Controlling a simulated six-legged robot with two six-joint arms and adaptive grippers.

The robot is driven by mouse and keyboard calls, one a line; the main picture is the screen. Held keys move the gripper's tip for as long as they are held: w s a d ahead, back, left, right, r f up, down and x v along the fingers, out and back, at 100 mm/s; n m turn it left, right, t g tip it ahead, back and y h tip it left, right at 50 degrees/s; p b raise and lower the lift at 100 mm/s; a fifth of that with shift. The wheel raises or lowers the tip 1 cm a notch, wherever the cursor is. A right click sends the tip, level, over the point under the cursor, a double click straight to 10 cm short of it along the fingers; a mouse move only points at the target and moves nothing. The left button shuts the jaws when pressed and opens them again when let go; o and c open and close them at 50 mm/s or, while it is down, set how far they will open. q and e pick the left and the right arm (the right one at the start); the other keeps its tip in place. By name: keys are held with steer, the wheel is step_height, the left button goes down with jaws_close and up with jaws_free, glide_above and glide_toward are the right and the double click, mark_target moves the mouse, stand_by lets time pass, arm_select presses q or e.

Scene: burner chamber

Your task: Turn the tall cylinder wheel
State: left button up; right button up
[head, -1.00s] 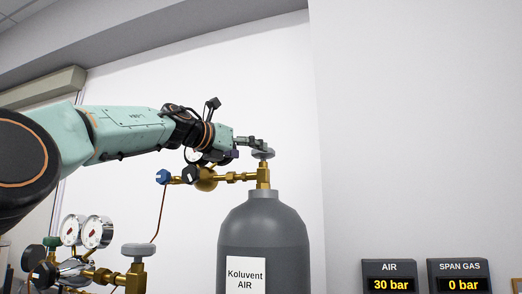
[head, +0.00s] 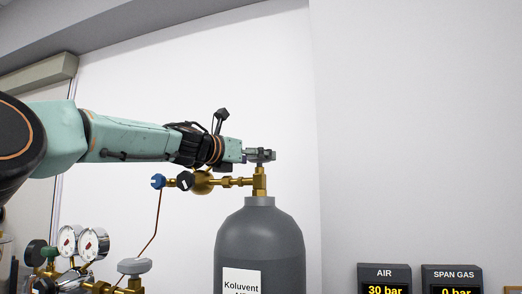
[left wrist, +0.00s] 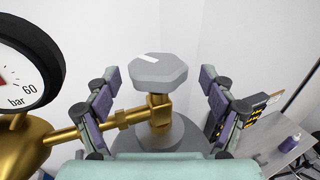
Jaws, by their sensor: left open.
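The tall dark grey cylinder (head: 258,245) carries a label reading "Koluvent". Its grey wheel sits on top of a brass valve (head: 260,182). In the left wrist view the wheel (left wrist: 158,72) is a faceted grey knob with a white mark on top. My left gripper (head: 268,155) is at the wheel's height and hides most of it in the head view. In the left wrist view the left gripper (left wrist: 160,100) is open, with one finger to each side of the wheel and gaps between. My right gripper is not in view.
A brass regulator with a blue knob (head: 158,181) extends left of the valve. Pressure gauges (head: 92,243) and a second grey wheel (head: 135,266) stand at lower left. Readouts AIR (head: 384,280) and SPAN GAS (head: 455,280) are at lower right. The wall behind is clear.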

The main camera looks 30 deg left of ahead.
arm_select(q)
steer(key=shift+w+a, duration=0.2)
steer(key=shift+w, duration=0.85)
steer(key=shift+w+d, duration=0.3)
steer(key=shift+s, duration=0.15)
steer(key=shift+c, duration=0.5)
steer(key=shift+s+a, duration=0.1)
steer(key=shift+a, duration=0.1)
steer(key=c, duration=0.3)
steer(key=shift+d, duration=0.15)
steer(key=c, duration=0.8)
